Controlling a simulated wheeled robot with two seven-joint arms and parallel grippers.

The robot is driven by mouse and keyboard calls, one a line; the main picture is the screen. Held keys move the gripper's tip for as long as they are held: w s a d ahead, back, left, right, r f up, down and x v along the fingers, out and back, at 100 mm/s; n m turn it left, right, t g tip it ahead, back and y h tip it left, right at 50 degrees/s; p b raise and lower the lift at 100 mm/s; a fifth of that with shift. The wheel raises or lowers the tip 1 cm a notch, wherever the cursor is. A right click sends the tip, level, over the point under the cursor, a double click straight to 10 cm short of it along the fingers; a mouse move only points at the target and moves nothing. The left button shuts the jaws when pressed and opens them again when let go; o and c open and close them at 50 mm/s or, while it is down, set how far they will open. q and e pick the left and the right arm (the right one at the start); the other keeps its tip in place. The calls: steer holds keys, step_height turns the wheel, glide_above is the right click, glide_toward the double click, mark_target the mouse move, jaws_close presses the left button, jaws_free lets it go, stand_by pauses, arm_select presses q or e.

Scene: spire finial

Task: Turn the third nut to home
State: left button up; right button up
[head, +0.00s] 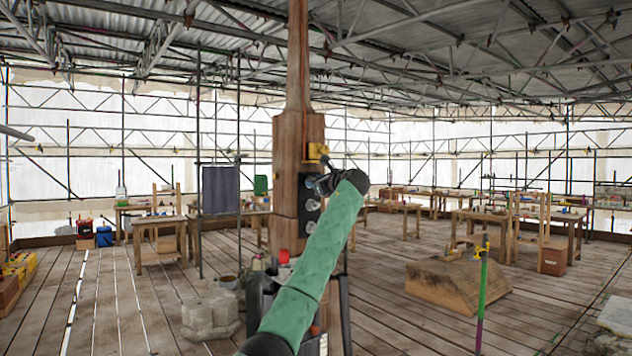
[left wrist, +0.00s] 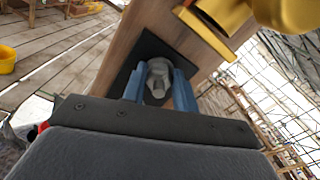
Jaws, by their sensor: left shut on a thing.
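The wooden spire post (head: 285,160) stands upright with a dark plate (head: 313,216) on its side. Two grey nuts, an upper one (head: 313,205) and a lower one (head: 310,227), show on the plate below my left gripper (head: 317,186). In the left wrist view my left gripper (left wrist: 158,90) has its blue fingers shut on a grey nut (left wrist: 157,72) that sits against the black plate (left wrist: 132,84). The head view mostly hides this nut behind the gripper. I cannot tell how far it is turned. My right gripper is not in view.
A yellow fitting (head: 316,152) sits on the post just above my left gripper; a gold-coloured part (left wrist: 225,14) is close to it in the left wrist view. A wooden block (head: 455,285) lies on the plank floor at right, and a stone block (head: 209,315) at left. Workbenches stand behind.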

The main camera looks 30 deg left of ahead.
arm_select(q)
steer(key=shift+f, duration=0.1)
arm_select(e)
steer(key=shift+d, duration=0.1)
arm_select(q)
steer(key=o, duration=1)
steer(key=shift+w, duration=0.1)
steer(key=shift+c, duration=0.2)
steer(key=shift+d, duration=0.15)
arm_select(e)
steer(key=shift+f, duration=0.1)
arm_select(q)
steer(key=b+v, duration=0.4)
steer(key=v, duration=0.3)
steer(key=shift+d, duration=0.3)
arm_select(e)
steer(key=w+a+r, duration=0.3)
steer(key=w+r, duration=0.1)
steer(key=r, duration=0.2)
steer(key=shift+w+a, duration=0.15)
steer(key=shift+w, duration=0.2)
